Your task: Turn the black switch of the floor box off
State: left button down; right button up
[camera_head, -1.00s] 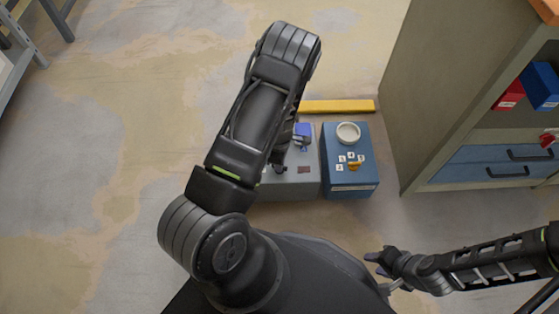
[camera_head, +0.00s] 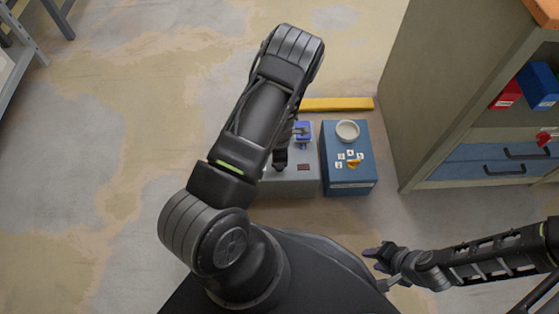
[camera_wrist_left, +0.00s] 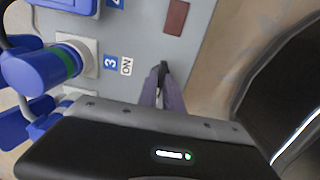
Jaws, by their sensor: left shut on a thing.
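The grey floor box (camera_head: 292,188) stands on the floor, partly hidden by my left arm in the head view. Its grey top (camera_wrist_left: 192,45) fills the upper part of the left wrist view, with a blue "3" label and a white "ON" label (camera_wrist_left: 126,66). My left gripper (camera_head: 280,160) is low over this top. In the left wrist view its fingers (camera_wrist_left: 161,80) are together, right of the ON label. They are shut on the black switch, which is mostly hidden between the dark tips. My right gripper (camera_head: 376,258) is far to the lower right, away from the boxes; its jaw gap is unclear.
A blue plug with a green ring (camera_wrist_left: 40,70) sits in a socket beside the labels. A dark red rectangle (camera_wrist_left: 176,17) is on the grey top. A blue box (camera_head: 350,185) with a white round dish (camera_head: 347,130) stands close right. A yellow bar (camera_head: 338,104) lies behind; a cabinet (camera_head: 420,110) is at right.

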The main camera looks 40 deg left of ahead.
pick_arm(q)
jog(key=c, duration=1.5)
grip_release()
jog(key=shift+r, duration=0.1)
notch_tip(320, 180, up, 8)
jog(key=p, duration=0.3)
jog(key=shift+f, duration=0.2)
